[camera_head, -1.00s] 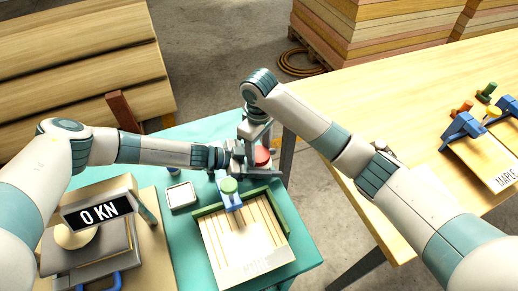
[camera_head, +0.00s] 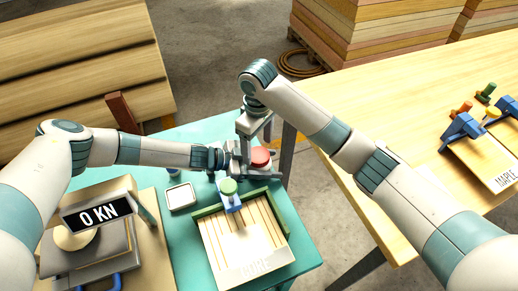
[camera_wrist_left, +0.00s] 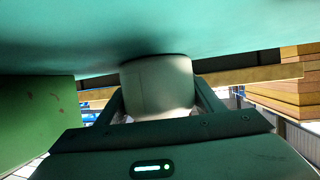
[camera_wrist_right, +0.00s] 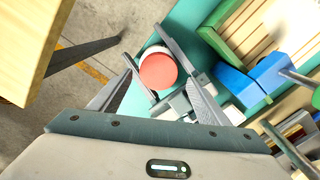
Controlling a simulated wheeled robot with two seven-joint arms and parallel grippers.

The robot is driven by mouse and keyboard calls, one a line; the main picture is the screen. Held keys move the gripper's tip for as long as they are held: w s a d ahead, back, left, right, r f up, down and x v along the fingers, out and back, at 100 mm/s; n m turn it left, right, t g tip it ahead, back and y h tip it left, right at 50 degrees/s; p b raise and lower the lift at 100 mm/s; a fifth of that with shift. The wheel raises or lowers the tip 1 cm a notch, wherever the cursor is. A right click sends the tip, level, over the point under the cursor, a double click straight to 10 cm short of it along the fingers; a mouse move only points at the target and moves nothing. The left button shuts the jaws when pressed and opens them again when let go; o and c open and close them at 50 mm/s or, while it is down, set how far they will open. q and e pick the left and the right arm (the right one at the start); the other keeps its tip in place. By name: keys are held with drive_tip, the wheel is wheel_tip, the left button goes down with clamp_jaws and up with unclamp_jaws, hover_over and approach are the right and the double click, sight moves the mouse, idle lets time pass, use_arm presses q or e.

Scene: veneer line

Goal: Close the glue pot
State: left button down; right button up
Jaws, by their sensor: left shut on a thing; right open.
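The glue pot is a pale round pot (camera_wrist_left: 157,88); my left gripper (camera_wrist_left: 158,92) is shut on it at the teal table's far right corner. The left gripper (camera_head: 238,160) also shows there in the head view. A red round lid (camera_head: 260,156) sits over the pot in the head view. In the right wrist view the red lid (camera_wrist_right: 158,71) covers most of the pot, whose white rim (camera_wrist_right: 154,50) shows past one side. I cannot tell whether the lid is fully seated. My right gripper (camera_wrist_right: 143,55) is open above, with its fingers on either side of the lid.
A green-edged tray of wood strips (camera_head: 240,267) with a blue clamp (camera_head: 231,203) lies close in front. A small white dish (camera_head: 180,196) and the press with the 0 KN display (camera_head: 98,212) stand to the left. A wooden table (camera_head: 420,95) is at right.

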sight(259, 155)
drive_tip(key=shift+r, duration=0.9)
drive_tip(key=shift+d, duration=0.1)
drive_tip(key=shift+c, duration=0.4)
drive_tip(key=r+n, duration=0.1)
drive_tip(key=n, duration=0.2)
drive_tip(key=shift+w+r, duration=0.2)
drive_tip(key=shift+r, duration=0.2)
drive_tip(key=n, duration=0.1)
drive_tip(key=r+n, duration=0.1)
drive_tip(key=n, duration=0.2)
drive_tip(key=shift+s+r, duration=0.15)
drive_tip(key=shift+r, duration=0.1)
drive_tip(key=shift+f, duration=0.1)
drive_tip(key=shift+f, duration=3.95)
